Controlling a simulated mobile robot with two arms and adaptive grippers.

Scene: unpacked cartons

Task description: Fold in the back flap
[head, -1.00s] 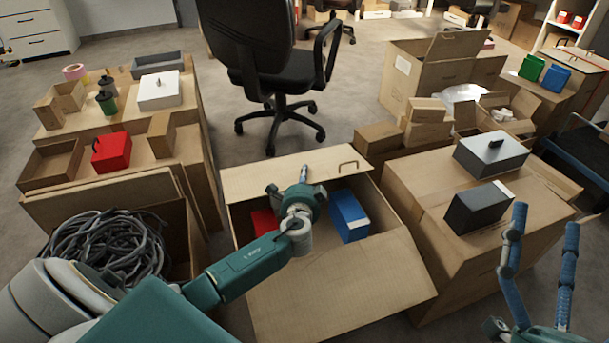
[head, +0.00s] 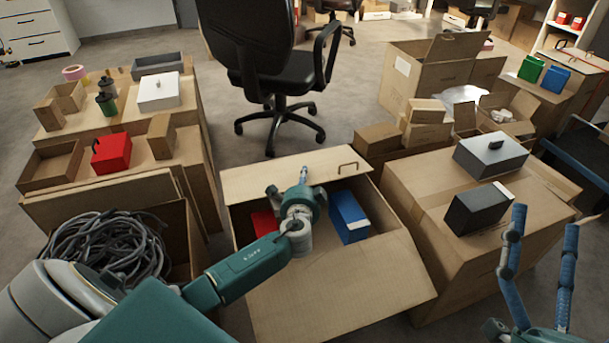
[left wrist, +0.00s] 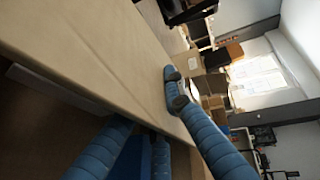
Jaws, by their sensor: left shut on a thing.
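The open carton's back flap (head: 262,177) is a tan panel with a small dark handle (head: 348,167) near its right end. It stands out from the carton's far edge. My left gripper (head: 303,175) is at the middle of this flap and shut on its edge. In the left wrist view the flap (left wrist: 100,50) runs diagonally, with one blue finger over its face and the other partly hidden beyond its edge. The carton's front flap (head: 335,285) hangs outward toward me. My right gripper (head: 546,217) is open and empty at the lower right.
A red box (head: 263,222) and a blue box (head: 348,215) lie inside the carton. A closed carton (head: 420,190) with dark boxes stands close on the right. A carton of cables (head: 105,245) is on the left. An office chair (head: 262,70) stands behind.

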